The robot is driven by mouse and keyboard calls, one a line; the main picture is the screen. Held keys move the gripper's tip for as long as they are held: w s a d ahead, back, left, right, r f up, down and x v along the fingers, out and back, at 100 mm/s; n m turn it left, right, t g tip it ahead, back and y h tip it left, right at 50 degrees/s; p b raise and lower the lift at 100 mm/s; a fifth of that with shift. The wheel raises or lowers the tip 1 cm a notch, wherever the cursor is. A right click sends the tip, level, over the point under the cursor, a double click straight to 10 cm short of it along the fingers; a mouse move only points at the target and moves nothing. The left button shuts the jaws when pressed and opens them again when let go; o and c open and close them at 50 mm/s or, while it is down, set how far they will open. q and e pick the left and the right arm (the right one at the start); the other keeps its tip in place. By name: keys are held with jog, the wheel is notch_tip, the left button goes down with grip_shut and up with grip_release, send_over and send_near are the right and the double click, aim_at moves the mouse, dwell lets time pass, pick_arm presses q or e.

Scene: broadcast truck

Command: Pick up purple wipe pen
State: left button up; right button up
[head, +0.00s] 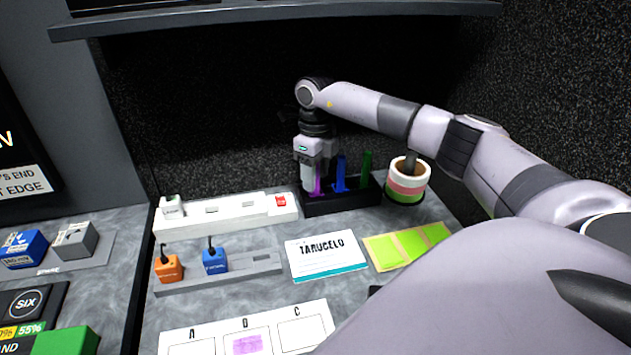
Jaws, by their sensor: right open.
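The purple wipe pen (318,184) stands upright at the left end of a black pen holder (345,201) at the back of the desk. My right gripper (316,178) points down from above and is at the pen, its fingers around or just in front of the pen's upper part. It is open, and I cannot tell whether it touches the pen. A blue pen (341,172) and a green pen (366,166) stand in the same holder to the right. My left gripper is not in view.
A pot with tape rolls (407,185) stands right of the holder. A white power strip (225,215) lies to its left. A card (326,256), green sticky notes (408,245) and a lettered sheet (248,335) lie in front. A shelf (270,14) hangs above.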

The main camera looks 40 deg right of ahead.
jog(key=shift+f, duration=0.1)
grip_shut()
jog(key=shift+r, duration=0.65)
notch_tip(320, 180, up, 6)
jog(key=shift+r, duration=0.15)
jog(key=s+a+b, duration=0.1)
jog(key=s+a, duration=0.3)
jog(key=s, duration=0.4)
jog(key=s+a+b, duration=0.2)
jog(key=s+a, duration=0.2)
jog(key=s, duration=0.3)
jog(key=shift+s+a+f, duration=0.25)
jog(key=shift+s+a, duration=0.1)
jog(key=shift+s, duration=0.05)
